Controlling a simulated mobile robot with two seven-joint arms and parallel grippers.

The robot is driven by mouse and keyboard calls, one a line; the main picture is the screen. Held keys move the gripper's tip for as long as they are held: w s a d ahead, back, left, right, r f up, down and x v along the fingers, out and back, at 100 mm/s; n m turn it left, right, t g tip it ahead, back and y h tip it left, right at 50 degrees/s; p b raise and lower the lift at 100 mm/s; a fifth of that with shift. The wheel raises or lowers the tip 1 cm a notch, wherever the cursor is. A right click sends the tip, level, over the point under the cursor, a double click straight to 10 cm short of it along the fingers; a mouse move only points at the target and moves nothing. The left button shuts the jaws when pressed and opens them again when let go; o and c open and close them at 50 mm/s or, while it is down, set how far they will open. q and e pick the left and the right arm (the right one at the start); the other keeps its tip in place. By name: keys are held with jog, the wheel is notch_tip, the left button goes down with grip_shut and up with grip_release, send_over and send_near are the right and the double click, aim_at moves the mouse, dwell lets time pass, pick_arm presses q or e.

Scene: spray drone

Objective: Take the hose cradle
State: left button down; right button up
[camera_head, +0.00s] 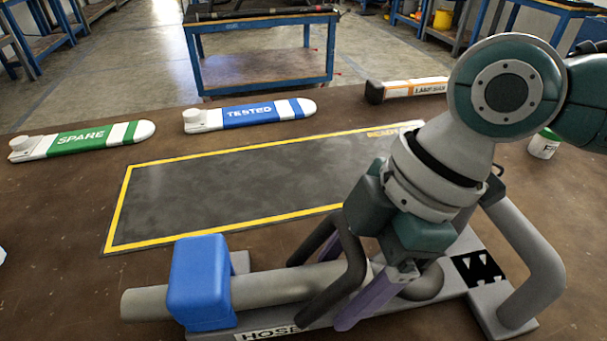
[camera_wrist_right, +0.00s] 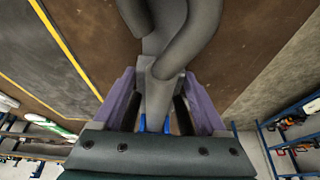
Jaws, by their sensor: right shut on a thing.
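The hose cradle (camera_head: 487,300) lies along the front of the brown table in the head view. It has a grey base marked "HOSE", a thick grey tube, bent grey bars and a blue block (camera_head: 198,283) at its left. My right gripper (camera_head: 372,298) reaches down over its middle, with purple fingers. In the wrist view my right gripper (camera_wrist_right: 160,95) has its fingers on both sides of a grey part of the cradle (camera_wrist_right: 160,82) and is shut on it. My arm hides some of the cradle. My left gripper is not in view.
A dark mat (camera_head: 220,190) with a yellow border lies behind the cradle. A green "SPARE" piece (camera_head: 82,141), a blue "TESTED" piece (camera_head: 250,114) and an orange-and-white piece (camera_head: 415,88) lie farther back. A white tub (camera_head: 544,147) stands at the right. A blue workbench (camera_head: 265,65) stands beyond the table.

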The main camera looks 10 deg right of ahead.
grip_shut()
jog(key=shift+r, duration=0.15)
dwell(0.4)
